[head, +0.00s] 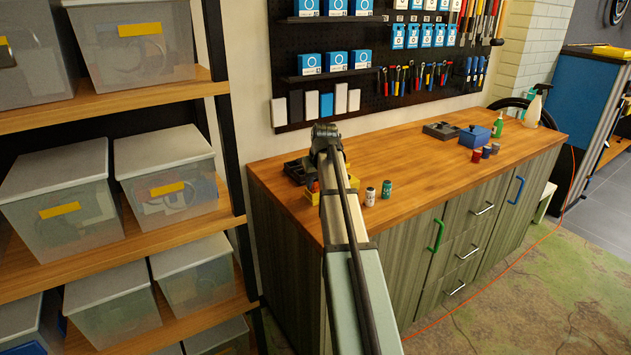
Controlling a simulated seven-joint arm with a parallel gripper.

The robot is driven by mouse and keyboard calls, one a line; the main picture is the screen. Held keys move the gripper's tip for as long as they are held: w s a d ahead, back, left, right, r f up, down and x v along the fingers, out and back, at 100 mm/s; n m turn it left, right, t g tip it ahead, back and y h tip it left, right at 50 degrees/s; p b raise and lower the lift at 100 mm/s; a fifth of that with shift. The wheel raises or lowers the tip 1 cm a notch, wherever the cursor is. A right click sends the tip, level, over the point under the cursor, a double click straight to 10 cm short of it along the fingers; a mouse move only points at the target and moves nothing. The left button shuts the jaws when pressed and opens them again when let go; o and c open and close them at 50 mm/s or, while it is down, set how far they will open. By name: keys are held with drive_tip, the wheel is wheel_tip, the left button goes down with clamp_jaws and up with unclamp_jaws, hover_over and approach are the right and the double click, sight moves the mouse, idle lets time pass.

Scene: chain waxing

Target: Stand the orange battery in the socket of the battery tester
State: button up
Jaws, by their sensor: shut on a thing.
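My arm reaches from the bottom of the head view to the left end of the wooden bench. My gripper is hidden behind my own arm, so its fingers and anything between them do not show. A small orange thing, maybe the orange battery (314,187), shows just left of my arm at a yellow box or tray (312,198). My arm covers part of both, and I cannot tell whether the orange thing is held or resting. I cannot pick out the battery tester for certain; a dark object (295,171) stands just behind the yellow box.
A white-and-red battery (370,197) and a green one (387,189) stand right of my arm. Farther right are a dark grey case (440,130), a blue box (474,136) and several small cylinders (486,151). The middle of the bench (425,165) is clear. Shelves with bins stand left.

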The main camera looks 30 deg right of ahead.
drive_tip(key=o, duration=1.1)
drive_tip(key=shift+r, duration=0.1)
drive_tip(key=v, duration=1.2)
drive_tip(key=shift+s, duration=0.1)
